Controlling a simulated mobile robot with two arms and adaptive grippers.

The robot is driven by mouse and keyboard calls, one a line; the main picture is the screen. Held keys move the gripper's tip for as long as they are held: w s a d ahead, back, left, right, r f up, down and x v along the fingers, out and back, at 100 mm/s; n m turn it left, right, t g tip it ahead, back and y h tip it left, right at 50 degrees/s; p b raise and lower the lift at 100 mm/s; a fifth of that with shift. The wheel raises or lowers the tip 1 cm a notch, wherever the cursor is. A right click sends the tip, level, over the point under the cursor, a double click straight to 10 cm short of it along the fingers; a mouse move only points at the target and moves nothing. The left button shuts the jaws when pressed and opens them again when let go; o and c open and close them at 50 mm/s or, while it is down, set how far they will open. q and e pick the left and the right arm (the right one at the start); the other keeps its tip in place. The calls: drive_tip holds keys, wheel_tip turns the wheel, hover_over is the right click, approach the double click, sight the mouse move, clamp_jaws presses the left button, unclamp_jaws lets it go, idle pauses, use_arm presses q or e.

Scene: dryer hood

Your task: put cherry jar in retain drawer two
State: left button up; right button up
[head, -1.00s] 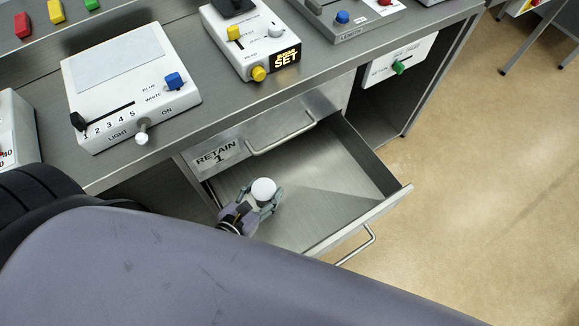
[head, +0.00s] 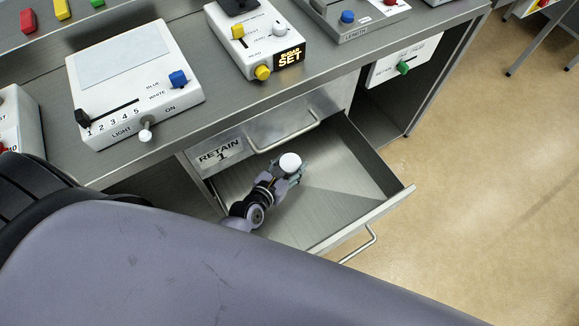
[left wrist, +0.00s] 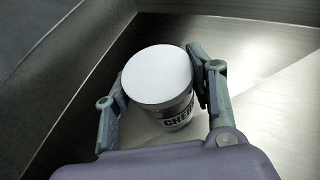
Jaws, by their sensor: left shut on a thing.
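The cherry jar has a white lid (head: 290,162), and the left wrist view shows part of its dark label reading "CHE" on its body (left wrist: 177,118). My left gripper (head: 289,171) is shut around the jar's sides, with a finger on each side in the left wrist view. The jar is upright within the open drawer (head: 340,195), below the shut drawer marked RETAIN 1 (head: 262,132). I cannot tell whether the jar's base touches the drawer floor. The open drawer's own label does not show. My right gripper is not in view.
The drawer's floor is bare to the right of the jar. Its front wall and handle (head: 360,246) stick out over the floor. White control boxes (head: 135,85) stand on the metal bench above. My arm covers the lower left of the head view.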

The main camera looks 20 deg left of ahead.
use_arm(q)
drive_tip(key=shift+f, duration=0.3)
drive_tip(key=shift+f, duration=0.15)
drive_tip(key=o, duration=1.3)
drive_tip(key=v, duration=0.7)
drive_tip(key=shift+s, duration=0.25)
